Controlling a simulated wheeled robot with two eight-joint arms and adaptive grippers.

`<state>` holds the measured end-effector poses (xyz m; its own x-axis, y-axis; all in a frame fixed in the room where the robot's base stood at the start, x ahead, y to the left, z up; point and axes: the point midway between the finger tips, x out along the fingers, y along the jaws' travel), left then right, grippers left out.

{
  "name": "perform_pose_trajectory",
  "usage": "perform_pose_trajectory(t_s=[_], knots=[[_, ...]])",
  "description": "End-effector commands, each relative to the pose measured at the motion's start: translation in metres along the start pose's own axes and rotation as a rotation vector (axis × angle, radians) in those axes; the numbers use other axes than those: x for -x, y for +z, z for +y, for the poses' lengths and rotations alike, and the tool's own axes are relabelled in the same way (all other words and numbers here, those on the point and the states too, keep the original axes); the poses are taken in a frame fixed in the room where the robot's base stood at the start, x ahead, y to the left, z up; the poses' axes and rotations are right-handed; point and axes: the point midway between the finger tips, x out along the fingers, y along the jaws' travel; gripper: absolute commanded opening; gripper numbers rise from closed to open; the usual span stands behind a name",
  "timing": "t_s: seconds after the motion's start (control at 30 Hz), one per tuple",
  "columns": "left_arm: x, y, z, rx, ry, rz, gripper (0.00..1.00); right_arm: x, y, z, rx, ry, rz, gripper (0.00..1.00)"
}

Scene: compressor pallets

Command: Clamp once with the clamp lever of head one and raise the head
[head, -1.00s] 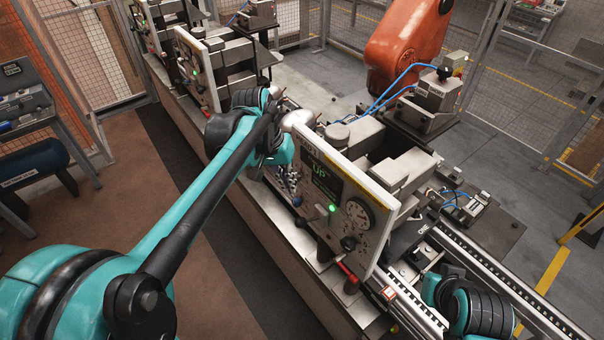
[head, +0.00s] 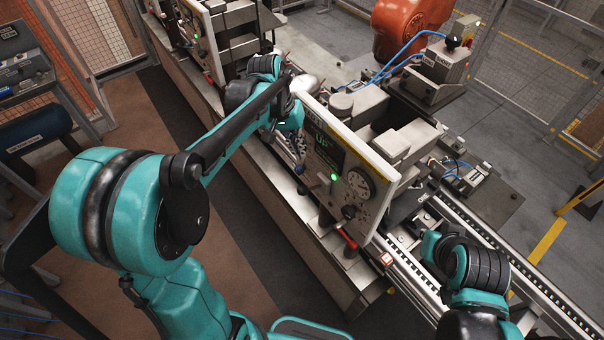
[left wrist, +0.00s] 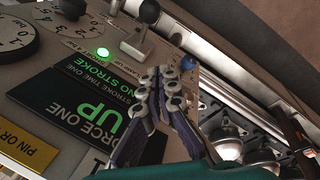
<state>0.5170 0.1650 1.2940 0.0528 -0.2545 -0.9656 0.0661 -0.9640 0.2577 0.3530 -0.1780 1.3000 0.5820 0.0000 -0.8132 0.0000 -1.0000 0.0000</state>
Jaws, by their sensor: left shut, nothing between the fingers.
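The head one panel (head: 343,155) stands facing my left arm, with a dial, a lit green lamp (head: 334,177) and a dark display reading UP. The display (left wrist: 97,113) also shows in the left wrist view, with NO STROKE beside it. My left gripper (head: 298,150) is shut and empty just in front of the panel. Its fingers (left wrist: 168,85) partly cover the panel in the wrist view. A blue ball knob (left wrist: 188,62) shows just beyond the fingertips; contact cannot be told. A metal lever (left wrist: 137,42) sits beside it.
A red-handled lever (head: 348,238) is low on the panel's front. A rail (head: 545,285) runs along the right, near my right arm. A second panel (head: 200,40) stands farther back. An orange robot arm (head: 405,25) is behind the machine. The floor at left is open.

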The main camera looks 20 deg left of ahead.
Motion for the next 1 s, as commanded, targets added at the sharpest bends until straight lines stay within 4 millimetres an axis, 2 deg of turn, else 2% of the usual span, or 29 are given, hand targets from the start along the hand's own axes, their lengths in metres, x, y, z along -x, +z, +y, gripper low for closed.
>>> perform_pose_trajectory(t_s=[0.1,0.23,0.4,0.5,1.0], knots=[[-0.027,0.0,0.0,-0.001,0.0,0.0,0.0,0.0,0.0,0.0,0.0,0.0,0.0,0.0],[-0.053,0.0,0.0,-0.001,0.0,0.0,0.0,0.0,0.0,0.0,0.0,0.0,0.0,0.0],[-0.057,0.026,0.0,0.0,0.0,0.0,0.0,0.004,-0.003,0.0,0.0,0.0,0.0,0.0],[-0.059,0.034,0.0,0.0,0.0,0.0,0.0,0.005,-0.004,0.0,0.0,0.0,0.0,0.0],[-0.061,0.039,0.0,0.0,0.002,0.002,0.0,0.005,-0.004,0.0,0.0,0.0,0.0,0.0]])
